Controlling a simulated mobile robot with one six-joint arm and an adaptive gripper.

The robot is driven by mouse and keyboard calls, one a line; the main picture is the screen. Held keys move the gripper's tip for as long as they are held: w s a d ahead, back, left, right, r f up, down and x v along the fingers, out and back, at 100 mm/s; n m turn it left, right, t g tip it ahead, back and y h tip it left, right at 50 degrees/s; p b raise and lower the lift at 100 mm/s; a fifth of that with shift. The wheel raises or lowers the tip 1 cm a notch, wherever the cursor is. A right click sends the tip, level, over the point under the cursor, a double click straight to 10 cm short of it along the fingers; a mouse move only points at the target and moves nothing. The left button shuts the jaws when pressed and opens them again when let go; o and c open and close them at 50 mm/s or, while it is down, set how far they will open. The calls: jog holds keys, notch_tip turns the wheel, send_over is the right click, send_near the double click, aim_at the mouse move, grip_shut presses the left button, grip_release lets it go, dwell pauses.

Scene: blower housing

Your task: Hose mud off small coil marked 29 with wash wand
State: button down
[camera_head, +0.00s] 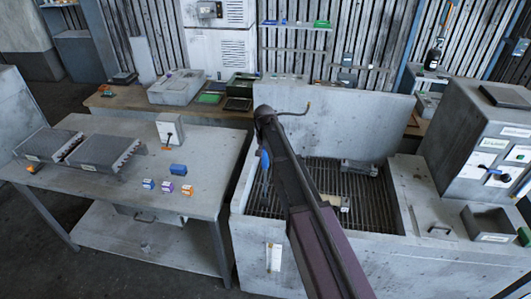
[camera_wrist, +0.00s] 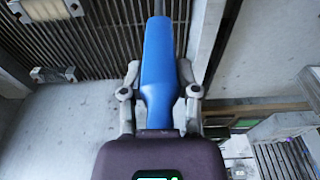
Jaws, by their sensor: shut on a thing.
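My gripper (camera_wrist: 160,88) is shut on the blue handle of the wash wand (camera_wrist: 158,55) in the wrist view, one finger on each side. The handle also shows as a blue patch (camera_head: 265,160) beside my arm in the head view, over the left part of the wash basin; the gripper itself is mostly hidden there. A small grey block-like part (camera_head: 359,167), possibly the small coil, lies on the basin grate at the back right. No number 29 is readable on it. I see no water spray.
The basin (camera_head: 410,215) has a slatted grate (camera_head: 320,175) and a high back wall. A small cream piece (camera_head: 340,203) sits near its front. The left table (camera_head: 120,195) bears two larger finned coils (camera_head: 103,152) and several small coloured blocks. A grey cabinet (camera_head: 470,140) stands at right.

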jog(key=shift+f+b, duration=0.75)
jog(key=shift+f, duration=0.15)
jog(key=shift+d, duration=0.1)
jog(key=s+d, duration=0.1)
jog(key=d, duration=2.4)
dwell(2.1)
dwell(0.3)
jog(key=shift+a+f+b, duration=0.1)
jog(key=shift+f+b, duration=0.65)
dwell(1.3)
